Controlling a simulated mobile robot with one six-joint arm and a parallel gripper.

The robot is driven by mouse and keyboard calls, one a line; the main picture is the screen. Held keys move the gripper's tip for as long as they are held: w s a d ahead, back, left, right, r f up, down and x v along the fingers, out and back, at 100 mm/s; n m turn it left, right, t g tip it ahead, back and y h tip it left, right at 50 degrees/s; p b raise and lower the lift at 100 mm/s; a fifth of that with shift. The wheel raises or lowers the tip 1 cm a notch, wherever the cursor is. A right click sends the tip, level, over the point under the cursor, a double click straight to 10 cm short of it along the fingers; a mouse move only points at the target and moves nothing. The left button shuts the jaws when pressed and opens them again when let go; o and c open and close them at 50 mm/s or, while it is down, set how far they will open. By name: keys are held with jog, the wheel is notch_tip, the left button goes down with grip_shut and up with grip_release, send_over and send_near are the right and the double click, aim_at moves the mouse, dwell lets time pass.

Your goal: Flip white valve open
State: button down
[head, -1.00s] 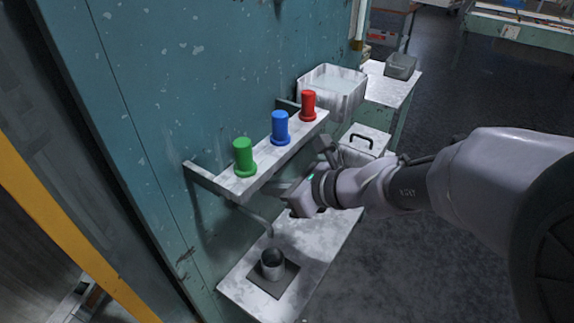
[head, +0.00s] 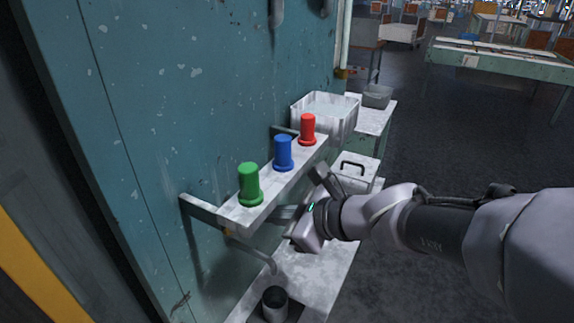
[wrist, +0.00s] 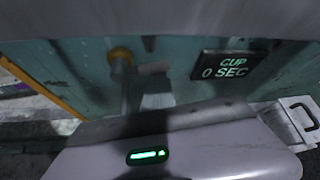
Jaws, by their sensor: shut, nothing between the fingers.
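In the wrist view, a pale grey-white lever piece (wrist: 155,68), which looks like the white valve's handle, sits beside a yellow-orange fitting (wrist: 120,55) on the teal wall. A grey pipe (wrist: 125,95) runs down from the fitting. In the head view the shelf hides the valve; only the bent spout pipe (head: 258,253) shows below it, above a dark metal cup (head: 275,304). My gripper (head: 280,213) is shut and empty, under the shelf, pointing left toward the wall. Its fingers (wrist: 158,97) appear just below the lever; whether they touch it I cannot tell.
The shelf (head: 234,218) above my gripper carries green (head: 249,184), blue (head: 283,153) and red (head: 307,130) cylinders. A clear bin (head: 325,115) and a white handled box (head: 355,172) stand behind. A "CUP 0 SEC" sign (wrist: 229,65) hangs on the wall. Floor at right is open.

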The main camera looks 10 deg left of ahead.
jog(key=r, duration=0.1)
jog(key=r+n, duration=0.1)
jog(key=shift+s+a+r+t, duration=0.15)
jog(key=shift+s+r+t, duration=0.2)
jog(key=shift+s+t, duration=0.05)
jog(key=shift+s+r, duration=0.1)
jog(key=shift+r, duration=0.05)
dwell(0.3)
dwell(0.4)
jog(key=s+d, duration=0.4)
jog(key=d, duration=0.4)
jog(key=shift+s+d+r+p, duration=0.15)
jog(key=shift+s+r+p, duration=0.05)
jog(key=shift+r+p, duration=0.2)
jog(key=shift+f, duration=0.1)
